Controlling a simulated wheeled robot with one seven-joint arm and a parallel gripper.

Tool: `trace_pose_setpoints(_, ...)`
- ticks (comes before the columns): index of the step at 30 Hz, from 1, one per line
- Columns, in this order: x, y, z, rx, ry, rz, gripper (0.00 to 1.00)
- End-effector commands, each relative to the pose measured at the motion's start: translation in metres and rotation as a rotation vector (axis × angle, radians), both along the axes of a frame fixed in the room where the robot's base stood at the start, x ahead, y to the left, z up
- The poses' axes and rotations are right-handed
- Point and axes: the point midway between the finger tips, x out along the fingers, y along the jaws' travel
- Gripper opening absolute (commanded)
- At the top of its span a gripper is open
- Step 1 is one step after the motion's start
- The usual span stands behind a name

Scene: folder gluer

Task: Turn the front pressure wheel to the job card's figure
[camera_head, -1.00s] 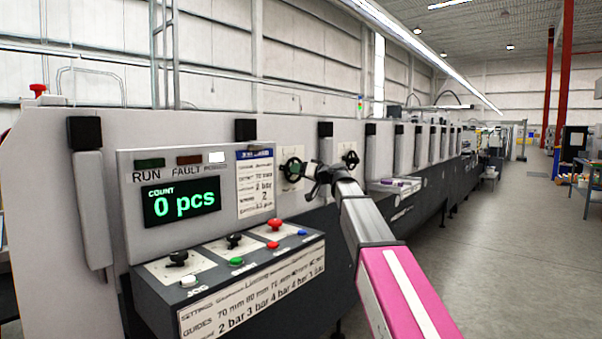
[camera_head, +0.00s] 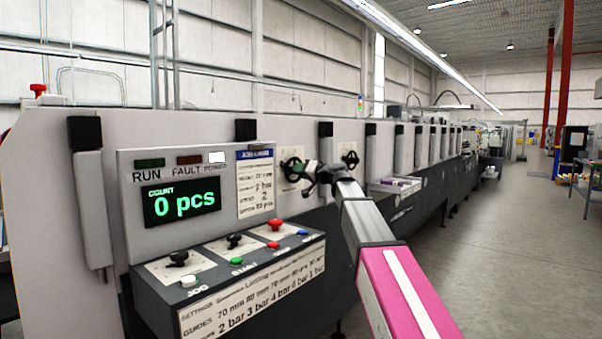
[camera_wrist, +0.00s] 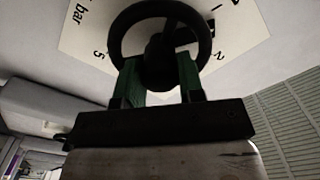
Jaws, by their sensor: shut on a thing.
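The front pressure wheel is a black handwheel (camera_head: 291,170) on a pale dial plate on the machine's side, right of the job card (camera_head: 256,184). It also shows large in the wrist view (camera_wrist: 160,45), over a white dial plate (camera_wrist: 85,45) with "bar", "5", "2" and "1" legible. Part of the dial is hidden behind the wheel.
A second black handwheel (camera_head: 350,159) is farther along the machine. The control panel (camera_head: 230,255) with several buttons and knobs juts out at the front left, below a display (camera_head: 181,203) reading 0 pcs. The floor to the right (camera_head: 480,240) is clear.

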Motion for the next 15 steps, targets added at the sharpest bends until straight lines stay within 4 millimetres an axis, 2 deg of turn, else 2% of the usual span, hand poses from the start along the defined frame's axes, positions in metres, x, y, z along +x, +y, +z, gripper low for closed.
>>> trace_pose_setpoints(15,0.0000,-0.0004,-0.0004,0.264,0.339,0.001,0.12)
